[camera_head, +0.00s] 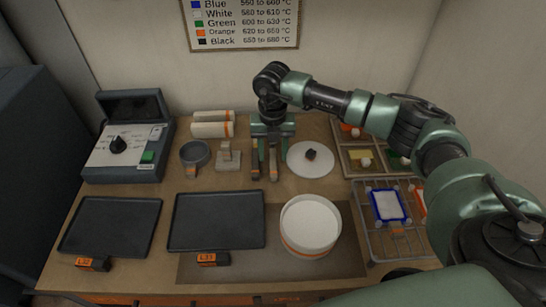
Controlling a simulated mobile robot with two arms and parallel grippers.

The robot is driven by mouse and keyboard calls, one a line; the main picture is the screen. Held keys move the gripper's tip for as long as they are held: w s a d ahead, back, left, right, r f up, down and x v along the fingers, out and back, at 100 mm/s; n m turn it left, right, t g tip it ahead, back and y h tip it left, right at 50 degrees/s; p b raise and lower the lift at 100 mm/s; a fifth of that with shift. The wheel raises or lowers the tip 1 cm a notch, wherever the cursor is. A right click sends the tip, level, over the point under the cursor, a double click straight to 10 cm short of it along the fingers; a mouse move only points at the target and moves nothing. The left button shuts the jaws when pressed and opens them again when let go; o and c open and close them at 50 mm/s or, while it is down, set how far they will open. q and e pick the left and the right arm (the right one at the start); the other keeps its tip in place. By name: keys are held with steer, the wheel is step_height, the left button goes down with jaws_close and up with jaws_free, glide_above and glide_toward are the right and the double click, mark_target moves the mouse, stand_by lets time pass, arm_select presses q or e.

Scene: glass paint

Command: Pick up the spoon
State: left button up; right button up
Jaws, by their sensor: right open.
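My right gripper (272,148) reaches down over the back middle of the table, with its fingers pointing at the tabletop. It is open. Two slim tools with brown and orange parts lie at its fingers: one tool (273,165) at the fingertips and another tool (255,160) just left. One of them may be the spoon, but I cannot tell which. The gripper covers their far ends, and I cannot tell whether it touches them. My left gripper is not in view.
A white disc (300,170) with a dark knob lies just right of the gripper. A grey ring (195,152) and a stamp-like block (228,160) stand left. Dark trays (215,220), a round white tub (310,225), a wire rack (375,230) and a control box (125,140) take up more table.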

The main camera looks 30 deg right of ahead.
mark_target(273, 158)
steer(key=shift+f, duration=0.8)
jaws_close()
steer(key=shift+r, duration=0.1)
steer(key=shift+w+r, duration=0.1)
steer(key=shift+r, duration=0.5)
step_height(273, 158, up, 19)
steer(key=b, duration=0.4)
